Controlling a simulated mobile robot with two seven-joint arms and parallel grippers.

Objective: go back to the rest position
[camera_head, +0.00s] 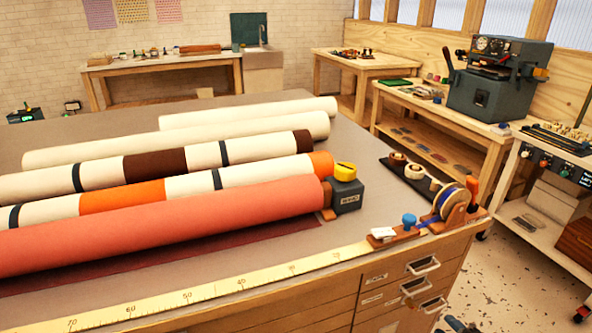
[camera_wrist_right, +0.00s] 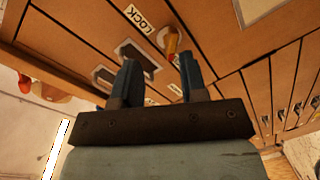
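My right gripper (camera_wrist_right: 160,65) shows in the right wrist view with its two blue-grey fingers apart and nothing between them. It points at the wooden drawer fronts (camera_wrist_right: 215,30). A small red and yellow knob (camera_wrist_right: 171,40) beside a LOCK label (camera_wrist_right: 140,18) lies just past the fingertips; I cannot tell the exact gap. In the head view, only a small dark part of the right gripper (camera_head: 457,325) shows at the bottom edge, in front of the drawer cabinet (camera_head: 330,308). My left gripper is not in view.
Several rolls, including a coral one (camera_head: 180,223), lie on the grey worktop (camera_head: 350,150). A tape dispenser (camera_head: 450,205) and a yellow measuring strip (camera_head: 215,293) are at its front edge. Drawer handles (camera_head: 423,265) stick out. Speckled floor (camera_head: 510,275) is open to the right.

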